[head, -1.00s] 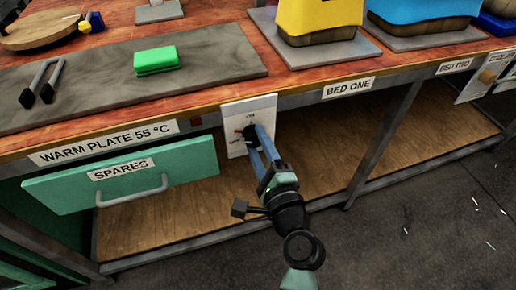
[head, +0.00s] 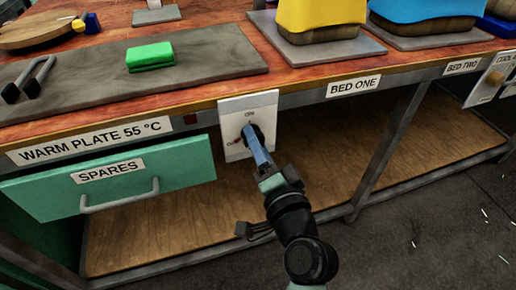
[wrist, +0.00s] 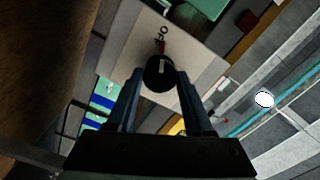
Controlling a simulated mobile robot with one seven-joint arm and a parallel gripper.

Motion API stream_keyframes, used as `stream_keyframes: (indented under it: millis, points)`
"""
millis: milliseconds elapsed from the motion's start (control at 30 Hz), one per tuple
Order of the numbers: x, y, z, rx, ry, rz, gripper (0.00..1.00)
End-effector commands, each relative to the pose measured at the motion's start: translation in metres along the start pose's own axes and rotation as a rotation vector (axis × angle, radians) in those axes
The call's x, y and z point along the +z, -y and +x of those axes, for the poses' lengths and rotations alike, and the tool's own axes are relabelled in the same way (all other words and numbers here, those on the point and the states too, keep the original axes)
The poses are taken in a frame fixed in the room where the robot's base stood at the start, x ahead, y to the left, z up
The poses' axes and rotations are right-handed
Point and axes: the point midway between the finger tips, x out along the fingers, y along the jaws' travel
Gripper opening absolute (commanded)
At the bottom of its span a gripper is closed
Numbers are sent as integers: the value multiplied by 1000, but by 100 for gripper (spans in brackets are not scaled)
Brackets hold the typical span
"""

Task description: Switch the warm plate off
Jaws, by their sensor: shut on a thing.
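The warm plate's control is a dark round knob (head: 259,133) on a white panel (head: 265,104) at the bench's front edge. ON is printed above the knob; a partly hidden label and a red mark are at its left. My gripper (head: 251,134) is shut on the knob, fingers against the panel's front. In the wrist view the knob (wrist: 160,74) sits between the two fingertips, with a pale pointer line on its face and the red mark just beyond it. The warm plate (head: 215,62) is a grey slab on the bench, labelled WARM PLATE 55 °C.
A green block (head: 151,57) and a dark-tipped tong-like tool (head: 30,80) lie on the warm plate. The green SPARES drawer (head: 110,180) is at the left below.

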Motion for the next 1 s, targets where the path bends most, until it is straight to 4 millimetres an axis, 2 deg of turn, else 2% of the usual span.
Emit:
stream_keyframes:
  millis: [300, 733, 767, 900, 1000]
  points:
    - [1, -2, 0, 4, 3, -77, 0]
    - [1, -2, 0, 4, 2, -85, 0]
    - [1, -2, 0, 4, 2, -85, 57]
    - [0, -1, 0, 3, 1, -83, 81]
    - [0, -1, 0, 2, 1, -83, 81]
